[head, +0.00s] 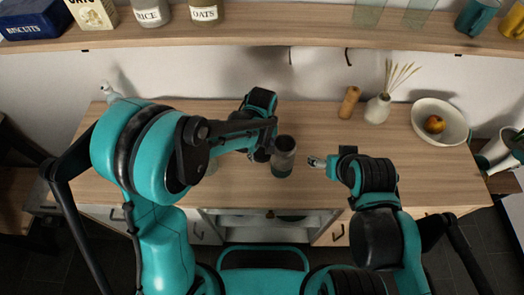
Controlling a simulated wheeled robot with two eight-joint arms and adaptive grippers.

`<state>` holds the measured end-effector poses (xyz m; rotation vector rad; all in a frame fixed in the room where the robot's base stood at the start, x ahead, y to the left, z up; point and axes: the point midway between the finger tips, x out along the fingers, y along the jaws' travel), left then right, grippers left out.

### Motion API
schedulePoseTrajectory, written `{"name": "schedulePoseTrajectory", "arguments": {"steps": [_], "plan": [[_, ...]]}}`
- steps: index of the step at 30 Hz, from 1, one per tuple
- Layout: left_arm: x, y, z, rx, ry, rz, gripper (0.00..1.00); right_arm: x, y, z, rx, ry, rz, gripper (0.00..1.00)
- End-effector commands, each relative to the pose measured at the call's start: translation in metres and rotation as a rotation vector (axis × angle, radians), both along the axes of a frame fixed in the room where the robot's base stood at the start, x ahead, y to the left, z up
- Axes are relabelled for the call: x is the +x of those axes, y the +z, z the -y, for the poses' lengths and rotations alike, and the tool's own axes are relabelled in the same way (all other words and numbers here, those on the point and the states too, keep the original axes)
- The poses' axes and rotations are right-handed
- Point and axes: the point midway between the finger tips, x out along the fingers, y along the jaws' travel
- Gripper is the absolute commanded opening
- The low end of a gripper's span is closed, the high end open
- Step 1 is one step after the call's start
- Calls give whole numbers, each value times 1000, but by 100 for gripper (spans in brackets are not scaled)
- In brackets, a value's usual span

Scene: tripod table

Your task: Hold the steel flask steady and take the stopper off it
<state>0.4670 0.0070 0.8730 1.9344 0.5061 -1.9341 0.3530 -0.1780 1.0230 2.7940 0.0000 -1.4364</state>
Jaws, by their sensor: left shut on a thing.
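Behind on the worktop (330,140) stand a wooden mill (349,102), a white vase (377,109) with dried stalks, and a white bowl (457,118) with a fruit (434,124). A white bird figure (110,91) is at back left. A shelf (290,25) with jars and cups runs above.

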Motion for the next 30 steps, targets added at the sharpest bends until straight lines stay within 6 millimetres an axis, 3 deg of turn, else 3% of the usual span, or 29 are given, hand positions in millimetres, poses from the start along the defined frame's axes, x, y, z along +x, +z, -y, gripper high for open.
{"name": "schedulePoseTrajectory", "arguments": {"steps": [1,2,3,4,13,17,30], "plan": [[0,-3,0,0,0,0,22,0,-3,0,0,0,0,77],[0,-2,0,0,0,0,64,0,-2,0,0,0,0,77],[0,-2,0,0,0,0,75,0,-2,0,0,0,0,77],[0,-2,0,0,0,0,77,0,-2,0,0,0,0,77],[0,-1,0,0,0,0,77,0,-1,0,0,0,0,77],[0,10,0,0,0,0,77,0,5,0,0,0,0,77],[0,101,0,0,0,0,77,0,36,0,0,0,0,77]]}}
